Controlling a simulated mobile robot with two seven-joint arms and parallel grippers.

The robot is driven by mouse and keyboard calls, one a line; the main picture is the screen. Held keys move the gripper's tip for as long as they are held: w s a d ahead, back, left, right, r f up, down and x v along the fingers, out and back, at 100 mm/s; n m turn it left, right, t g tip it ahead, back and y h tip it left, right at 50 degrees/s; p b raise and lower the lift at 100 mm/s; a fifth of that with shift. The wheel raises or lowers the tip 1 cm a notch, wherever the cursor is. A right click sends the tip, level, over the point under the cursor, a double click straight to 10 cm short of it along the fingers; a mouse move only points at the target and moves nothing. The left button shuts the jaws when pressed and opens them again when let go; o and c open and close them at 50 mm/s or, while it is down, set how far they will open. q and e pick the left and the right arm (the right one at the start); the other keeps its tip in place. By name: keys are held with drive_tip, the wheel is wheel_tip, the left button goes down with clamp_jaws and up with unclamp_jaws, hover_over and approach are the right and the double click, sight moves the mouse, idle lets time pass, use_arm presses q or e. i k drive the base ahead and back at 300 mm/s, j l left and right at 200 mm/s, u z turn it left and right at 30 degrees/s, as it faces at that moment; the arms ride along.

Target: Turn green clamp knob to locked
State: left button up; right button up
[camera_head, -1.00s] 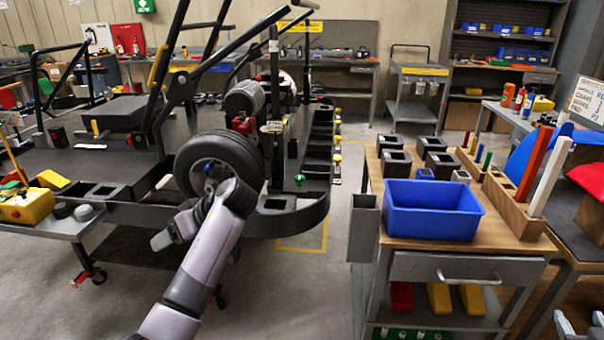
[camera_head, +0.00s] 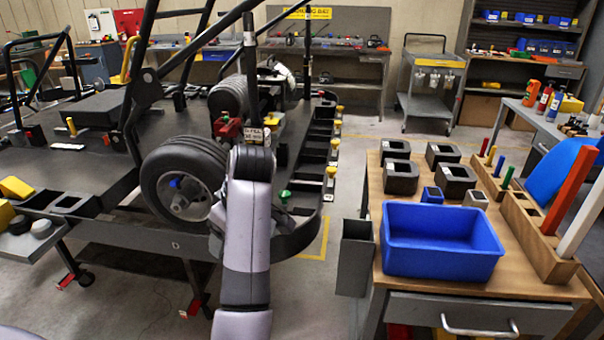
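The green clamp knob (camera_head: 285,196) stands at the right side of the dark kart stand (camera_head: 305,234), just right of my raised arm. The arm comes up from the bottom middle and bends near the wheel. Its gripper is hidden behind the forearm, so I cannot see its fingers or how far they are from the knob. My other gripper is out of the picture. The knob's lock position is too small to read.
A wheel (camera_head: 160,187) and a red clamp-like part (camera_head: 227,128) are close left of the arm. Yellow knobs (camera_head: 331,171) line the stand's right edge. A wooden-topped cart (camera_head: 375,185) with a blue bin (camera_head: 440,262) stands right, across a floor gap.

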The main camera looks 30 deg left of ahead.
sight(284, 194)
drive_tip(key=i, duration=0.9)
